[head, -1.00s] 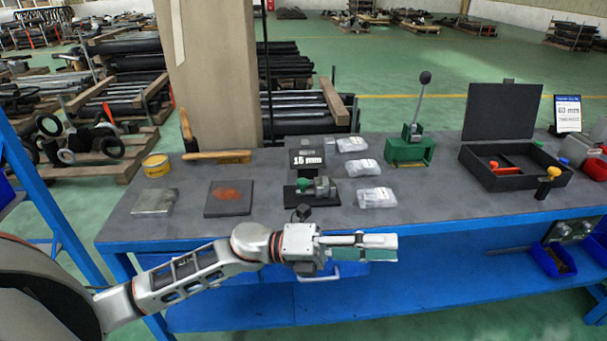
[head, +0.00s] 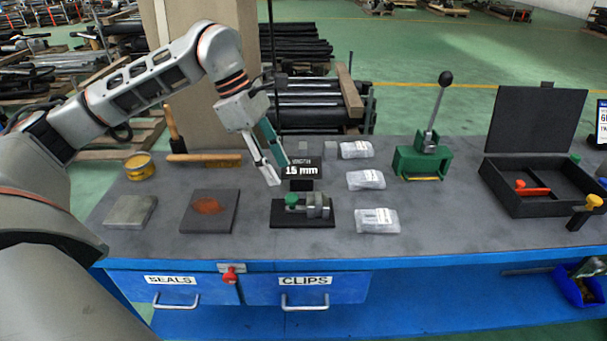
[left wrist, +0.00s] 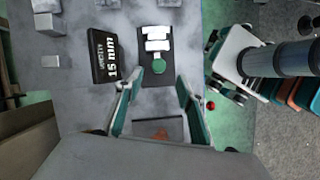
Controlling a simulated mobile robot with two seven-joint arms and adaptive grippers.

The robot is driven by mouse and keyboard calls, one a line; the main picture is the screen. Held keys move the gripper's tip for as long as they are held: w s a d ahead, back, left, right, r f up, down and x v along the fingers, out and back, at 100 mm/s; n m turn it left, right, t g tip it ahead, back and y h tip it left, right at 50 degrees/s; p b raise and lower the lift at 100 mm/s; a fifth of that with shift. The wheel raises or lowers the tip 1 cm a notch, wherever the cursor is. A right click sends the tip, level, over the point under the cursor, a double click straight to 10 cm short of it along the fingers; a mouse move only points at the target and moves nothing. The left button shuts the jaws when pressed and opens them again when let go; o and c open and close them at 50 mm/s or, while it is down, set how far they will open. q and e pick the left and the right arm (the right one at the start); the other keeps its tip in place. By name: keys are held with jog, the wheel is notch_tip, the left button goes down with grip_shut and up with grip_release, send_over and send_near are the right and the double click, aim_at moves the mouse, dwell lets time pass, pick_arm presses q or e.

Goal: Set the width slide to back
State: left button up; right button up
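The width slide device (head: 318,208) sits on a black base plate on the table, with metal blocks and a green knob (head: 292,199). In the left wrist view the device (left wrist: 157,41) shows ahead of the fingers, its green knob (left wrist: 159,66) on the near end. A black sign (head: 301,169) behind it reads 15 mm. My left gripper (head: 278,174) is raised above and behind the device, pointing down. Its two fingers are spread apart and empty in the left wrist view (left wrist: 158,85). It appears clear of the knob. My right gripper is out of view.
Bagged parts (head: 377,220) lie right of the device. A dark plate with a rusty patch (head: 209,211) and a grey block (head: 130,211) lie left. A green lever press (head: 420,164) and an open black case (head: 530,200) stand right.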

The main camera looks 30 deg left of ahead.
aim_at(291, 197)
pick_arm(q)
jog(key=x, duration=0.6)
jog(key=shift+f, duration=0.25)
jog(key=shift+w+d+f, duration=0.1)
jog(key=shift+d+f, duration=0.05)
jog(key=shift+f, duration=0.35)
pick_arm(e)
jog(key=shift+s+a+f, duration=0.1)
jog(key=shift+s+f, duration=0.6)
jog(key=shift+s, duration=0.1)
pick_arm(q)
jog(key=c, duration=1)
grip_shut()
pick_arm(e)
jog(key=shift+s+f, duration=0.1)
